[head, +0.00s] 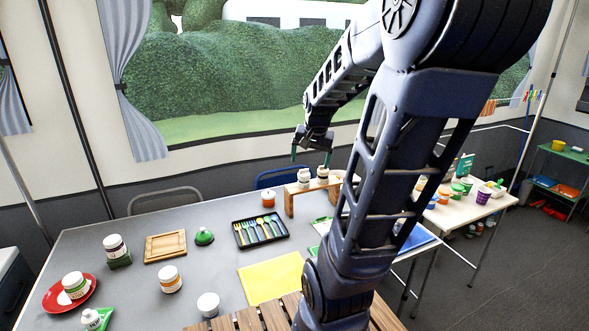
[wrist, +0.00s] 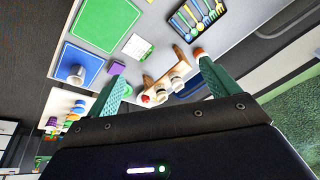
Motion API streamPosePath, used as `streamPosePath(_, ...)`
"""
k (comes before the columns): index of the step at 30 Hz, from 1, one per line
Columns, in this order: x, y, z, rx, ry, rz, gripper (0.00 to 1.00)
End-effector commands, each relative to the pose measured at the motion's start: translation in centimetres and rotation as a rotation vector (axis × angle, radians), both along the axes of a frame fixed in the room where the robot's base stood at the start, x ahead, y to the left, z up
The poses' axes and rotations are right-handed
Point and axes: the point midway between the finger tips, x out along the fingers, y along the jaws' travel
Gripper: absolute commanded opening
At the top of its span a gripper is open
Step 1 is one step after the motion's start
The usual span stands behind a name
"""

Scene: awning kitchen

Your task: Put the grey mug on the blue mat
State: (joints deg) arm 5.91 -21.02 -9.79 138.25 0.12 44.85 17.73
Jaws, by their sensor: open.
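In the wrist view, a pale grey mug (wrist: 77,75) stands on the blue mat (wrist: 72,57), near one edge of it. Its handle is not clear at this size. In the head view, only a strip of the blue mat (head: 418,238) shows beside my arm, and the mug is hidden behind the arm. My gripper (head: 311,158) is raised above the far side of the table, over the small wooden stand. In the wrist view, its green fingers (wrist: 160,60) are apart with nothing held, well clear of the mug.
The wooden stand (head: 288,200) carries two white jars. A black cutlery tray (head: 262,241), yellow mat (head: 272,278), wooden tray (head: 151,255) and red plate (head: 52,301) lie on the grey table. A side table (head: 452,220) at right is crowded. A green mat (wrist: 105,22) adjoins the blue one.

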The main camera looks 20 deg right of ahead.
Motion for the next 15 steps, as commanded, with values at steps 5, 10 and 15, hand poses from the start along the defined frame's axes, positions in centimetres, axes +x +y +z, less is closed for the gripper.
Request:
streamPosePath(5,-3.7,4.2,2.2,-0.047,-0.033,0.188,0.87)
streamPosePath(10,-7.5,7.5,3.4,-0.104,-0.057,0.36,0.87)
streamPosePath(15,-10.5,9.6,3.9,-0.155,-0.074,0.485,0.87)
